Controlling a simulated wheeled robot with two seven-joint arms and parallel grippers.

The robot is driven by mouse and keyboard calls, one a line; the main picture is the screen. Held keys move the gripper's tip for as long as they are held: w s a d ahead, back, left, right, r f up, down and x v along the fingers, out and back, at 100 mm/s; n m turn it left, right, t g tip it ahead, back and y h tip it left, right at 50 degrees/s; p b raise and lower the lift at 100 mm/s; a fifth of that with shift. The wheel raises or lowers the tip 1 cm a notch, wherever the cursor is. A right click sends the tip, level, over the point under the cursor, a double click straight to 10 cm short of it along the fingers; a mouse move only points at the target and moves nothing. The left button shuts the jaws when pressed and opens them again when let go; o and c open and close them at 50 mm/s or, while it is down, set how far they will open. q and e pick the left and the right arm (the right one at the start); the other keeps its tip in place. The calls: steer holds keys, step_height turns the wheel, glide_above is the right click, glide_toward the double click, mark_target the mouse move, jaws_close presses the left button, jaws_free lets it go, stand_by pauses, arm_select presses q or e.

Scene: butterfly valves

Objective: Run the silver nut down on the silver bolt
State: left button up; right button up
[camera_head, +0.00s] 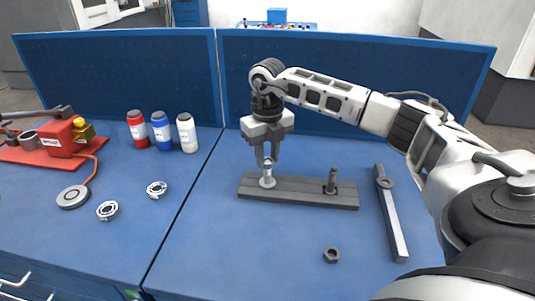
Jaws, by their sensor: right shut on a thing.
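A dark grey bar (300,194) lies on the blue table and carries two upright bolts. The silver bolt (267,169) stands at its left end, with a light silver nut (267,182) low around it near the bar. My right gripper (267,164) points straight down over the silver bolt, with its fingers close together at the bolt and nut. The fingers partly hide the bolt, and their exact contact is too small to see. A dark bolt (331,181) stands at the right end of the bar. My left gripper is out of view.
A dark loose nut (331,255) lies in front of the bar. A long grey wrench (391,215) lies to its right. Two valve parts (156,189) and three bottles (162,131) are at the left. Blue panels (350,85) close the back.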

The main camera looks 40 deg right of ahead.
steer(key=m, duration=0.5)
steer(key=shift+m, duration=0.3)
steer(key=m, duration=1.8)
steer(key=shift+m, duration=0.3)
steer(key=o, duration=0.8)
